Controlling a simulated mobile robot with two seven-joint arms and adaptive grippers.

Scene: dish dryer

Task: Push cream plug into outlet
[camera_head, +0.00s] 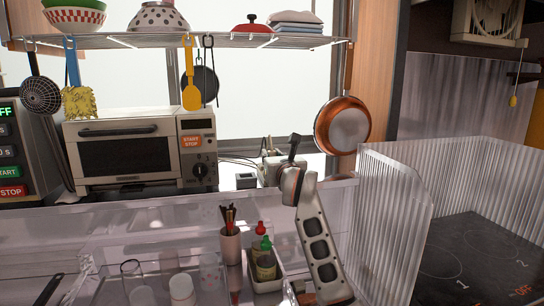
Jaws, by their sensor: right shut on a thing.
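My right gripper (289,152) reaches up from the bottom of the picture, behind the clear counter edge, right of the toaster oven. It is shut, and its dark fingers are at a small cream cluster (269,167) on the window ledge. The cream plug and the outlet seem to be in this cluster, but they are too small and too covered by the gripper to tell apart. I cannot tell whether the plug touches the outlet or sits in it. Thin dark cords (238,161) run left from there. My left gripper is not in view.
A toaster oven (125,151) stands left, and a small dark box (246,181) sits near the cords. A copper pan (342,125) hangs to the right. Ribbed clear panels (392,222) border the cooktop (470,262). Bottles (264,262) and a utensil cup (230,246) stand in front.

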